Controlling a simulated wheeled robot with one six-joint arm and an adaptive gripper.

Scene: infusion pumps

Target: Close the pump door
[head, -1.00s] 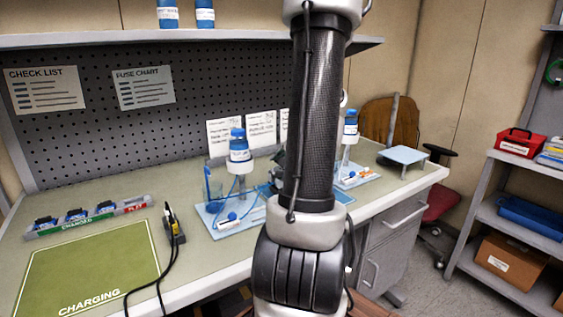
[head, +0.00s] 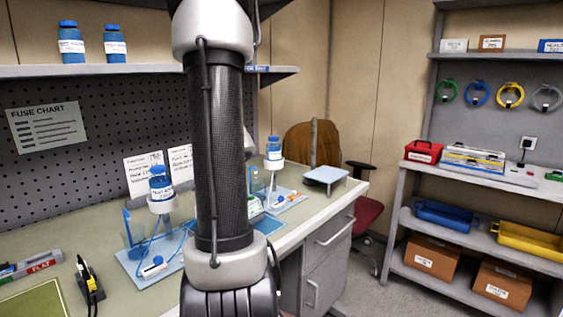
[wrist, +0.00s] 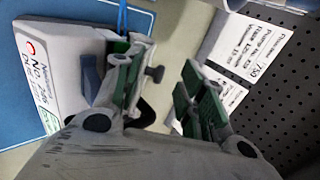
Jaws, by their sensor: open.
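In the wrist view my gripper (wrist: 163,84) is open, its two green-padded fingers apart with nothing seen between them. Left of the left finger is a white panel (wrist: 62,62) with a red ring and printed text, over a blue mat (wrist: 22,120). A grey-blue tab (wrist: 90,78) stands on it, close to the left finger. I cannot tell whether this panel is the pump door. In the head view a small pump unit (head: 254,206) shows partly behind my arm, near the blue mat (head: 268,225). My gripper is hidden there.
A blue-bottle stand (head: 130,268) is left of my arm, another bottle (head: 274,150) right of it. A small raised platform (head: 325,175) stands at the bench's right end. Printed sheets (wrist: 250,62) hang on the pegboard (wrist: 298,125). Shelves (head: 480,170) stand far right.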

